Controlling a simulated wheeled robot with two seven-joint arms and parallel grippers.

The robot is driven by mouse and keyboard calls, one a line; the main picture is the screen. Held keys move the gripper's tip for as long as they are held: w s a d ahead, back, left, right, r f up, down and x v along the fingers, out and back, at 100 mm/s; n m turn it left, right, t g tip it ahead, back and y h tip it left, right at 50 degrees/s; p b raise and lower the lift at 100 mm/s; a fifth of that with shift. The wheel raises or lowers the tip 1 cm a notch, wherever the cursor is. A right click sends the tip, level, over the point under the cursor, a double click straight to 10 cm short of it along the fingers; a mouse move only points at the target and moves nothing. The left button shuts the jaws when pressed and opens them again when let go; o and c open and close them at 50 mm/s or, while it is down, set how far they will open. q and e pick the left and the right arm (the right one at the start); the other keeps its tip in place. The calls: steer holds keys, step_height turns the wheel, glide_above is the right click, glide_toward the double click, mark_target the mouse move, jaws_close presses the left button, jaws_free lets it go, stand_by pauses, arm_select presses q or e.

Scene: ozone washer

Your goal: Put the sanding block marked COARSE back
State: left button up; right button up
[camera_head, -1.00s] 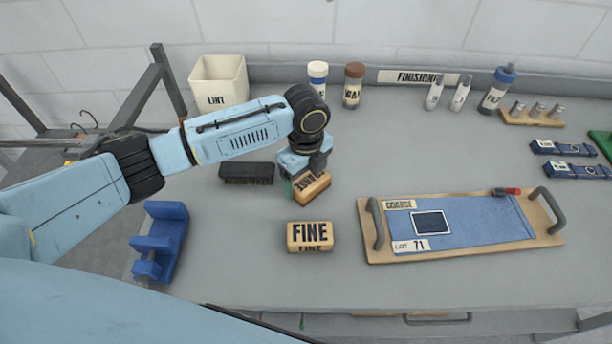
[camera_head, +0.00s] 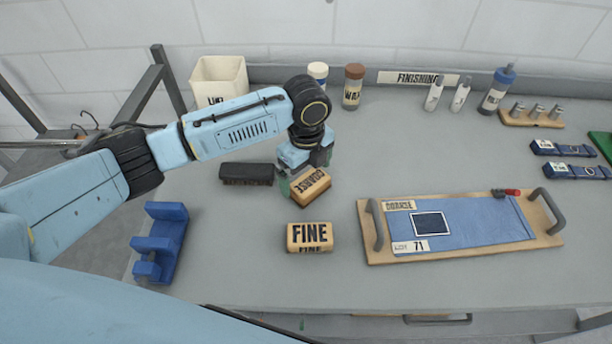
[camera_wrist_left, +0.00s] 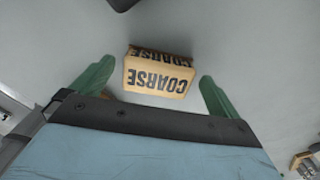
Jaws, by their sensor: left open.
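The wooden COARSE block (camera_head: 312,188) lies on the grey bench behind the FINE block (camera_head: 310,237), turned at an angle, its lettering upside down to me. My left gripper (camera_head: 303,171) is open right at it. In the left wrist view, the COARSE block (camera_wrist_left: 157,73) sits between the two green fingers of the gripper (camera_wrist_left: 155,80), with a gap on each side. A tan board (camera_head: 375,252) with grey handles, at the right, bears a COARSE label (camera_head: 398,205) and a blue sheet. My right gripper is not in view.
A dark block (camera_head: 246,173) lies left of the gripper. A blue slotted holder (camera_head: 162,243) stands at the bench's left edge. A white LINT bin (camera_head: 219,80) and bottles, including the WAX one (camera_head: 353,87), stand at the back. The bench front is mostly clear.

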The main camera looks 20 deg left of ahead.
mark_target(306, 178)
arm_select(q)
step_height(306, 178, up, 10)
stand_by(0.3)
